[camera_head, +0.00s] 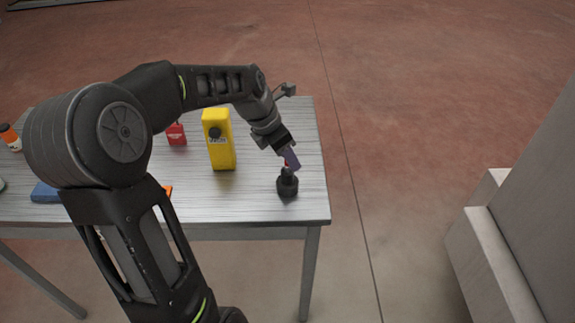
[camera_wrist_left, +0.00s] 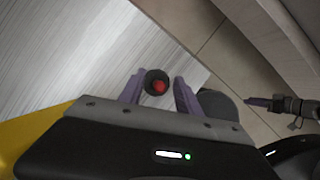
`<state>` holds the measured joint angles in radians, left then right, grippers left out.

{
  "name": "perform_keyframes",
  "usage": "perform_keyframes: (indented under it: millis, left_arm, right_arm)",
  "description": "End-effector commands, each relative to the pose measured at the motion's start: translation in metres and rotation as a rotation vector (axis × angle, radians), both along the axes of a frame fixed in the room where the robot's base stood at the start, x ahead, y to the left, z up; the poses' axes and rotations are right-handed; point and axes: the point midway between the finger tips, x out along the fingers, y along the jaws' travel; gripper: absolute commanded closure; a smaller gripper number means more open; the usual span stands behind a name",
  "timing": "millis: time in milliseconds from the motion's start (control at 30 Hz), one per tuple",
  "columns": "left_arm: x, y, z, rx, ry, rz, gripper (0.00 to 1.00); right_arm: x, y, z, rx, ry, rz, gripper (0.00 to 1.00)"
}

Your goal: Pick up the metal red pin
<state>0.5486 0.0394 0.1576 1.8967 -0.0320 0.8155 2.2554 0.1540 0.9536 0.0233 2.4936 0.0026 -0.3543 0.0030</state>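The red pin (camera_wrist_left: 159,87) shows from above in the left wrist view as a red round tip inside a dark ring. In the head view a black piece with a wide round base (camera_head: 287,185) stands near the table's right edge, under my fingers. A small red bit shows just above it, mostly hidden by a finger. My left gripper (camera_head: 290,159) points down over this piece. In the left wrist view its purple fingers (camera_wrist_left: 160,92) are apart, one on each side of the red tip. Another gripper with a purple finger, seemingly my right one (camera_wrist_left: 262,102), shows far right; its opening is unclear.
On the grey table (camera_head: 255,205) stand a yellow box (camera_head: 221,150) and a red padlock-like item (camera_head: 176,134), both left of the gripper. An orange bottle (camera_head: 11,138) and a blue item (camera_head: 45,193) lie further left. Floor is free right of the table, up to a pale block (camera_head: 490,260).

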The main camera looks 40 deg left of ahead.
Motion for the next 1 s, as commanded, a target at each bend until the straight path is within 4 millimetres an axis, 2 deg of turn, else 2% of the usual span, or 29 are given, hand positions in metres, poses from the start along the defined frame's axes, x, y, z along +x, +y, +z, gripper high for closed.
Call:
perform_keyframes:
  millis: [433,900,1000]
  left_arm:
    - [-0.0002,0.0001,0.0003,0.0,0.0,0.0,0.6]
    - [-0.0002,0.0001,0.0003,0.0,0.0,0.001,0.99]
    - [-0.0002,0.0001,0.0003,0.0,0.0,0.001,1.0]
  right_arm:
    - [-0.0001,0.0001,-0.0001,0.0,0.0,0.0,0.64]
    - [-0.0001,0.0001,-0.0001,0.0,0.0,0.0,0.64]
    - [-0.0001,0.0001,-0.0001,0.0,0.0,0.0,0.64]
